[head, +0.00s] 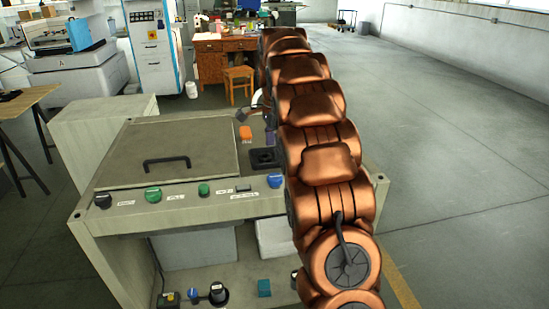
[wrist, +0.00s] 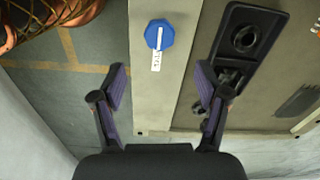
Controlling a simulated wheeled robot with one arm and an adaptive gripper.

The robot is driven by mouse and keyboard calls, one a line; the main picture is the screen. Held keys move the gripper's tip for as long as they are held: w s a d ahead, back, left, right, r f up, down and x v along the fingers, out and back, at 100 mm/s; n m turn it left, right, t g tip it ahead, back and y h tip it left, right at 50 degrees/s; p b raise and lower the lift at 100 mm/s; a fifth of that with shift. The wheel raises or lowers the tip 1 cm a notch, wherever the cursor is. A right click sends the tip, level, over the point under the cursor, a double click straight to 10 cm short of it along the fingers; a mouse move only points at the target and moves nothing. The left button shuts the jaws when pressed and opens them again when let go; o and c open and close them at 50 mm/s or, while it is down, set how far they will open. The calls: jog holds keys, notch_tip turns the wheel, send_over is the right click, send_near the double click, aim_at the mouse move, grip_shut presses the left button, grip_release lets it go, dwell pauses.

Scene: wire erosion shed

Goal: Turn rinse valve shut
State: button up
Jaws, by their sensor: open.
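A blue knob (wrist: 159,35) with a white line across it sits on the pale front strip of the bench, with a small label beside it; its lettering is too small to read for certain. In the head view the blue knob (head: 275,181) is at the right end of the row of controls, just left of my arm. My gripper (wrist: 161,82) is open and empty. In the wrist view its two purple-padded fingers point towards the strip, with the knob ahead of and between them, not touched. In the head view my arm hides much of the gripper.
Along the strip are a black knob (head: 103,200), a green knob (head: 153,194) and another green knob (head: 203,189). A lid with a black handle (head: 167,163) covers the bench top. A black fitting (wrist: 243,40) and an orange object (head: 245,132) are near. Floor at right is clear.

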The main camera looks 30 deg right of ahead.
jog(key=shift+r, duration=0.95)
jog(key=s+a+r+n+p, duration=0.1)
jog(key=s+a+r+n, duration=0.1)
jog(key=s+a+n, duration=0.55)
jog(key=s+a+f+n+p, duration=0.1)
jog(key=s+a+n, duration=0.3)
jog(key=s, duration=0.6)
jog(key=s+a+f+n+g+p, duration=0.1)
jog(key=s+a+f+n, duration=0.2)
jog(key=s, duration=0.7)
jog(key=s+a+f+n+p, duration=0.1)
jog(key=s+a+f+n, duration=0.2)
jog(key=s+a+n, duration=0.3)
jog(key=s+a, duration=0.3)
jog(key=s, duration=0.1)
jog(key=shift+s+a+g, duration=0.4)
jog(key=shift+n, duration=0.25)
